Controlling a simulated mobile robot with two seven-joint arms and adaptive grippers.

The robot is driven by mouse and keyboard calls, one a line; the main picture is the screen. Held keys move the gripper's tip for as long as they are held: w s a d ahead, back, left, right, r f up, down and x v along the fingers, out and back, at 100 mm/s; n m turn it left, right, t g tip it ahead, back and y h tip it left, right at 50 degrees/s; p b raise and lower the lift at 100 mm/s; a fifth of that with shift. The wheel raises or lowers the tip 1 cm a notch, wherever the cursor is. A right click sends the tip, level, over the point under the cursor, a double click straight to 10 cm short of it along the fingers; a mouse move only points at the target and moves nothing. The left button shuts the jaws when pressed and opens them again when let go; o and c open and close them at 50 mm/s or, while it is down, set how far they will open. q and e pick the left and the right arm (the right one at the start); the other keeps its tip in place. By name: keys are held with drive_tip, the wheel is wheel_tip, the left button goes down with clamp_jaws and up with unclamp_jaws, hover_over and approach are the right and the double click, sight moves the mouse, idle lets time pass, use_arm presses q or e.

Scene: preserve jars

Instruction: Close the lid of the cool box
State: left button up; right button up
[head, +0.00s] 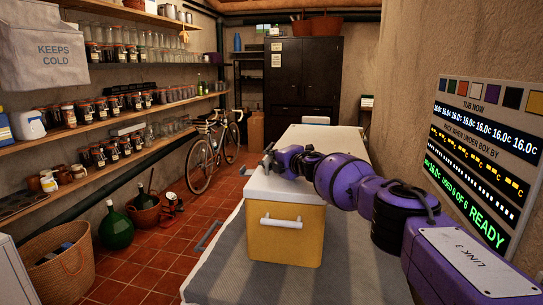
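The cool box (278,235) is yellow with a white handle (281,221) on its near face. It stands on a grey mat on the long table. Its white lid (282,190) lies flat on top and looks shut; its far edge is partly hidden by my arm. My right arm reaches in from the right across the back of the lid. My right gripper (269,160) is at the lid's far left part, over or just behind it. Its fingers are small and dark, and I cannot tell whether they touch the lid. My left gripper is not in view.
The grey mat (225,275) has free room left and right of the box. The pale table top (325,135) behind looks clear. Shelves of jars (125,100) line the left wall. A bicycle (212,150) stands beyond. A display panel (480,160) is on the right wall.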

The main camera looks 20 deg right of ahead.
drive_tip(key=shift+o, duration=0.6)
drive_tip(key=shift+a, duration=0.25)
drive_tip(key=shift+d, duration=0.15)
drive_tip(key=shift+s+d+r, duration=0.2)
drive_tip(key=shift+s+d, duration=0.05)
drive_tip(key=shift+s, duration=0.35)
drive_tip(key=v, duration=1)
drive_tip(key=shift+s+a, duration=0.15)
drive_tip(key=shift+s, duration=0.15)
drive_tip(key=shift+f, duration=0.1)
